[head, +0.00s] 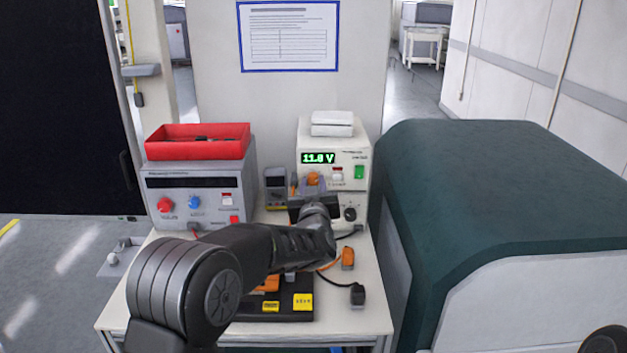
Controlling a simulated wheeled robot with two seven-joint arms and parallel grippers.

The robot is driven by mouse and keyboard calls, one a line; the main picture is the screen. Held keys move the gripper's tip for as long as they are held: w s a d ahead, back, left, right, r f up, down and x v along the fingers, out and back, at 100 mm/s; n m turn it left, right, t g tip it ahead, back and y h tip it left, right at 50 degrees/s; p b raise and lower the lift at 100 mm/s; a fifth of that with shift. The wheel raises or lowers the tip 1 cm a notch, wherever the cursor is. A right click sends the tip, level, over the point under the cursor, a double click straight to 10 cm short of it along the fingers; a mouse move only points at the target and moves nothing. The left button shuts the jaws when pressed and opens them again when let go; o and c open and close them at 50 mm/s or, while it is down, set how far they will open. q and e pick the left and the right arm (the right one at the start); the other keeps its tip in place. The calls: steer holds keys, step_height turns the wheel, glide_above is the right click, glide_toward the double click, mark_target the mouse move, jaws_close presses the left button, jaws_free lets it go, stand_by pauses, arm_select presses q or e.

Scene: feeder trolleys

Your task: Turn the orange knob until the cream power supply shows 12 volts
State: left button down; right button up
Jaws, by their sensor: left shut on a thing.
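The cream power supply (352,156) stands at the back right of the trolley top. Its green display (318,158) reads 11 point something volts; the last digit looks like an 8 but is small. The orange knob (313,179) is on its front panel below the display, partly hidden. My left arm comes in from the lower left, and my left gripper (309,190) is at the panel, shut on the orange knob. The fingertips are mostly hidden by the wrist. My right gripper is not in view.
A grey power supply (188,181) with a red tray (197,148) on top stands to the left. A multimeter (276,188) stands between the supplies. Cables and a black tray (290,314) lie on the trolley top (365,318). A large green-topped machine (480,180) stands close on the right.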

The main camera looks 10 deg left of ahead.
arm_select(q)
steer(key=shift+f+m+p, duration=0.1)
steer(key=shift+m+p, duration=0.25)
steer(key=shift+m, duration=0.55)
steer(key=c, duration=1.1)
jaws_free()
steer(key=b+v, duration=0.1)
steer(key=v, duration=0.7)
steer(key=shift+w, duration=0.1)
